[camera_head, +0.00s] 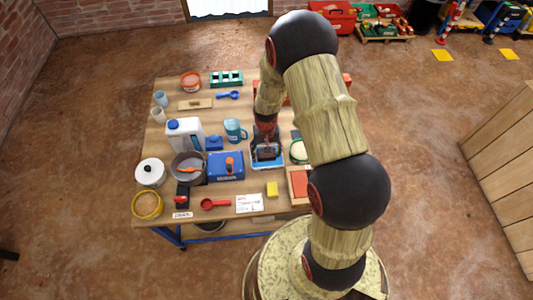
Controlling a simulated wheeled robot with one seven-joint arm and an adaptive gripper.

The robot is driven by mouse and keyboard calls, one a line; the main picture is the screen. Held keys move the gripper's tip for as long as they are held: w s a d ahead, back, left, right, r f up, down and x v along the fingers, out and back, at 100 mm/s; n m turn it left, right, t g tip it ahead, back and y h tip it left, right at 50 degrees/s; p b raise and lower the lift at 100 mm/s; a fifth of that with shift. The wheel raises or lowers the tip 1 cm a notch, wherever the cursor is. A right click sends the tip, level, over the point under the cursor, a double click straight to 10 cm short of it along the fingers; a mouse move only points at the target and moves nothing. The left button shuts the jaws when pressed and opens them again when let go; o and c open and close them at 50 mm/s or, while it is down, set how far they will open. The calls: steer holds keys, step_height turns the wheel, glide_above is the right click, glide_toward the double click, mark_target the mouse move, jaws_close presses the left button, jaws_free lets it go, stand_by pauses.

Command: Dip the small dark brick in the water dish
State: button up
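My gripper (266,146) points down over a shallow blue-rimmed dish (267,166) with a pale inside, near the middle of the table. A small dark shape shows at the fingertips, low over the dish. It may be the dark brick, but it is too small to tell it from the fingers. I cannot tell whether the gripper is open or shut, or whether anything touches the water. No other small dark brick can be made out for sure.
On the wooden table (205,127), a blue box (226,167), a teal mug (235,131), a grey bowl (188,168) and a white jug (185,135) stand left of the dish. My arm hides much of the right side.

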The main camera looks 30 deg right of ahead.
steer(key=o, duration=0.4)
steer(key=shift+c, duration=0.2)
step_height(320, 180, up, 12)
stand_by(0.5)
steer(key=s+a+r+n+t, duration=0.1)
steer(key=s+a+r+t, duration=0.1)
steer(key=s+r, duration=0.4)
steer(key=s+a+r+n+t+p, duration=0.1)
steer(key=s+a+r, duration=0.3)
steer(key=r, duration=1.2)
steer(key=s+a+r+n+t+p, duration=0.1)
steer(key=s+a+r, duration=0.3)
steer(key=s+r, duration=0.5)
steer(key=shift+s+r+n+t, duration=0.25)
steer(key=shift+r+n+t, duration=0.55)
steer(key=shift+r, duration=0.1)
steer(key=shift+p, duration=0.35)
steer(key=shift+c, duration=0.9)
